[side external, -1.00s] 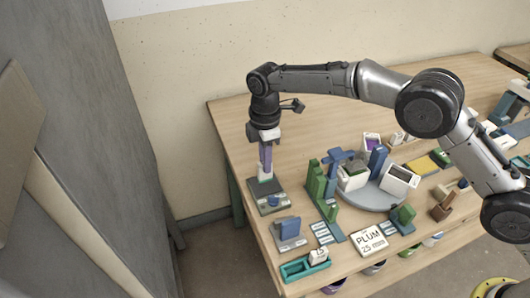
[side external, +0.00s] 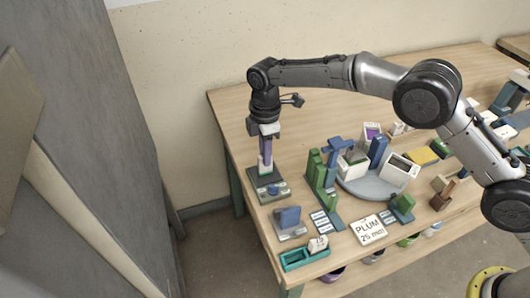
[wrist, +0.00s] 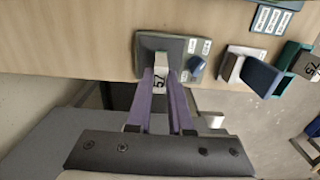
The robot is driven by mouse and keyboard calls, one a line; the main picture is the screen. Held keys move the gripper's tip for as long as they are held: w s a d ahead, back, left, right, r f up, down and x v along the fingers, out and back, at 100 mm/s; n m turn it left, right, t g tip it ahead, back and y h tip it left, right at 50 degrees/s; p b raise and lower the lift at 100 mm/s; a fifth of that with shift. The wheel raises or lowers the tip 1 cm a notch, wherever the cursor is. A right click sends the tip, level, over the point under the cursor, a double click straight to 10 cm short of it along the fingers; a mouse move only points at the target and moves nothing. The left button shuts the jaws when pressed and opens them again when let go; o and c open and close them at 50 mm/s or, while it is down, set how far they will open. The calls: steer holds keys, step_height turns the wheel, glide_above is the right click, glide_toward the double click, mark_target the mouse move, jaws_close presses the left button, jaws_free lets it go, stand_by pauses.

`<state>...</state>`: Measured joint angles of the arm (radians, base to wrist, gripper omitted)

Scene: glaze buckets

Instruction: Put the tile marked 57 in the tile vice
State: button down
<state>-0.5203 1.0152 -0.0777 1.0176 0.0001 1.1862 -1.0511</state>
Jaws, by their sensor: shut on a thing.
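The tile marked 57 (wrist: 161,80) is pale with dark digits. My gripper (wrist: 160,92) has purple fingers and is shut on it. In the side view my gripper (side external: 265,158) points straight down, with the pale tile (side external: 265,171) below the fingertips. The tile is at a dark grey base with a blue knob and small labels, which I take to be the tile vice (side external: 270,192); it also shows in the wrist view (wrist: 188,44). The tile's lower end meets or overlaps this base in both views. I cannot tell how deep it sits.
Bare table lies behind my gripper.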

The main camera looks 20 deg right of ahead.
steer(key=shift+f, duration=0.25)
steer(key=c, duration=0.7)
jaws_free()
steer(key=shift+c, duration=0.2)
steer(key=shift+r, duration=0.1)
steer(key=shift+r, duration=3.4)
